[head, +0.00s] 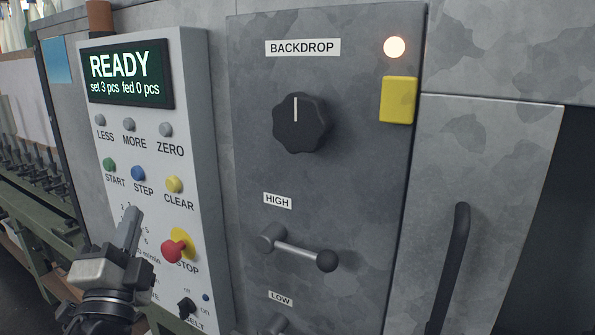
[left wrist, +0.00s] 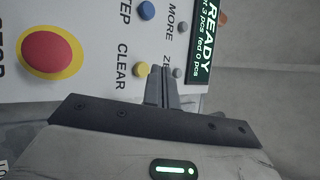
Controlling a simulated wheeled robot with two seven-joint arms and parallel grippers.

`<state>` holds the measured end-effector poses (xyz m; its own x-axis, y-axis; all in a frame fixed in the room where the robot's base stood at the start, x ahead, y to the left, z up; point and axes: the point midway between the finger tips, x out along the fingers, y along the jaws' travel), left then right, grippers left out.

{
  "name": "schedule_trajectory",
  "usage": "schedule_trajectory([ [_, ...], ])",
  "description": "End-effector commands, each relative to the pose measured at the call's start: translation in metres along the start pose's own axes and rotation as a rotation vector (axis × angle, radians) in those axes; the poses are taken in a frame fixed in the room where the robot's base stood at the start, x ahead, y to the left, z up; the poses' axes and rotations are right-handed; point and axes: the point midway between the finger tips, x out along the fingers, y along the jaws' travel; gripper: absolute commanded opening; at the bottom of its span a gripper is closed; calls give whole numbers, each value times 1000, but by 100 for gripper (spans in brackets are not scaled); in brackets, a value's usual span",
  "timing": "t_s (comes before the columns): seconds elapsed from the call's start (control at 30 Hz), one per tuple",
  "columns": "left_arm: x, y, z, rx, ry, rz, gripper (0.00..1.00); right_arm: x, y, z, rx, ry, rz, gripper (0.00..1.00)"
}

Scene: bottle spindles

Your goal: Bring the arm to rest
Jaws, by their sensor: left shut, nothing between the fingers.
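My left gripper (head: 130,232) is at the lower left of the head view, in front of the lower part of the white control panel (head: 190,120). Its fingers are shut with nothing between them. In the left wrist view the shut fingers (left wrist: 162,88) point toward the panel near the CLEAR button (left wrist: 142,69). I cannot tell whether they touch it. The gripper hides part of the markings left of the red STOP button (head: 173,251). My right gripper is not in view.
The panel display (head: 125,75) reads READY, set 3 pcs, fed 0 pcs. Right of it, a grey BACKDROP panel carries a black knob (head: 302,123), a lit lamp (head: 395,47) and a lever (head: 300,250) by HIGH. A door handle (head: 450,265) protrudes further right. A green bench (head: 40,215) stands left.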

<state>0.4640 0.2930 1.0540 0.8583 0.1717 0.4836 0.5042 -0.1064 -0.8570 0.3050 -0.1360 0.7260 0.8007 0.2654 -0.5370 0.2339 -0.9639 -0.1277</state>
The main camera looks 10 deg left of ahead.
Motion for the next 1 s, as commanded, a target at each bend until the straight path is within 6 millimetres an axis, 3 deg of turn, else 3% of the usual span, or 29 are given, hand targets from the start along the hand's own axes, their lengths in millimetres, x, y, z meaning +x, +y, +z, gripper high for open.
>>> schedule_trajectory([
  [0.17,-65,89,-10,-388,-63,329,0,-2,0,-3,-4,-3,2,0],
  [0.3,-147,157,-27,-736,-203,639,0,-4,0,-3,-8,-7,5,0],
  [0.4,-209,188,-42,-944,-329,831,0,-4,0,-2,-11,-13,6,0],
  [0.5,-261,204,-58,-1101,-449,981,0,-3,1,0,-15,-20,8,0],
  [0.6,-298,211,-69,-1204,-539,1080,0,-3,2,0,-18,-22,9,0],
  [0.73,-320,213,-78,-1270,-598,1139,0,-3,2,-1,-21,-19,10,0],
  [1.0,-322,213,-79,-1280,-606,1146,0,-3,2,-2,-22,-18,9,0],
])
